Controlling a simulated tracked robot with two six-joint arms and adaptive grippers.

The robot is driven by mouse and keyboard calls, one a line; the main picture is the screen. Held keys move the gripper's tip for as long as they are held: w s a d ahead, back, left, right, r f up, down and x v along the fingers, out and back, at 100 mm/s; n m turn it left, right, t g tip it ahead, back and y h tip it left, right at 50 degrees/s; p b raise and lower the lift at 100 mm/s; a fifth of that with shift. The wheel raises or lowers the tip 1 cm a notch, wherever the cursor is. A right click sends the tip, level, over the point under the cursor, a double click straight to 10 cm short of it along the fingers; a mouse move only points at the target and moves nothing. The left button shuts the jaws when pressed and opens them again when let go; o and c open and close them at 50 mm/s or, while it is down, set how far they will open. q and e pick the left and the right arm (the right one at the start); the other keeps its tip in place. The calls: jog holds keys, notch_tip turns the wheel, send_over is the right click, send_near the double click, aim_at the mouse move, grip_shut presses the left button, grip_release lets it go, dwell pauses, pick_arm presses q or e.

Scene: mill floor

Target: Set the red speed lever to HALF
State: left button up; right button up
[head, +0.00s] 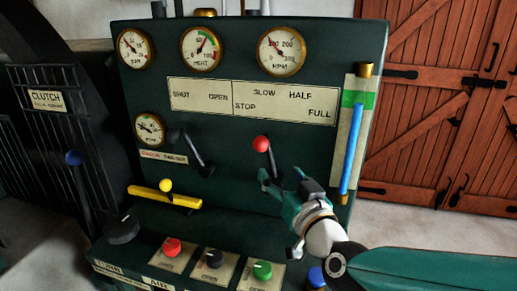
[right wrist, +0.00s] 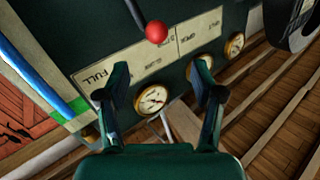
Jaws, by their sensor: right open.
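The red speed lever's ball knob (head: 261,143) stands on a dark rod on the green panel, below the label plate (head: 284,103) reading STOP, SLOW, HALF, FULL. The lever leans a little left of upright, its knob roughly under SLOW. My right gripper (head: 282,177) is open and empty, just below and right of the knob. In the right wrist view the red knob (right wrist: 156,32) lies beyond the open fingertips (right wrist: 161,96), between their lines and apart from both. My left gripper is not in view.
A black-knobbed lever (head: 190,145) stands left under SHUT/OPEN. A yellow bar with a yellow knob (head: 166,186) is lower left. Red (head: 172,247), black (head: 213,258) and green (head: 262,269) knobs sit on the lower ledge. A blue-filled gauge tube (head: 352,150) stands at right.

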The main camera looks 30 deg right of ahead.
aim_at(264, 149)
jog(key=x, duration=1)
jog(key=p+x, duration=0.1)
jog(key=x, duration=0.3)
jog(key=shift+w+d, duration=0.3)
jog(key=shift+d, duration=0.2)
grip_shut()
